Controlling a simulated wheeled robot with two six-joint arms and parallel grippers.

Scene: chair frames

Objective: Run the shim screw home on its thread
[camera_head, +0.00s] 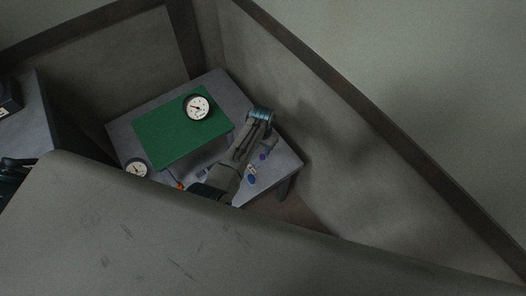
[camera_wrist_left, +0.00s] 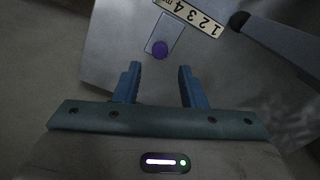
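My left gripper (camera_head: 262,113) reaches over the right part of a small grey table (camera_head: 285,160) in the head view. In the left wrist view its two blue fingers (camera_wrist_left: 160,84) are apart with nothing between them. A round purple knob (camera_wrist_left: 160,48) on a pale plate (camera_wrist_left: 165,32) lies just beyond the fingertips, apart from them. The head view shows a small purple knob (camera_head: 263,157) and a blue one (camera_head: 251,180) beside my arm. I cannot tell which part is the shim screw; no thread is visible. My right gripper is not in view.
A green board (camera_head: 165,135) covers much of the table. One dial gauge (camera_head: 197,107) is at its upper right, another (camera_head: 136,169) at the lower left. Grey partition panels (camera_head: 345,140) surround the table.

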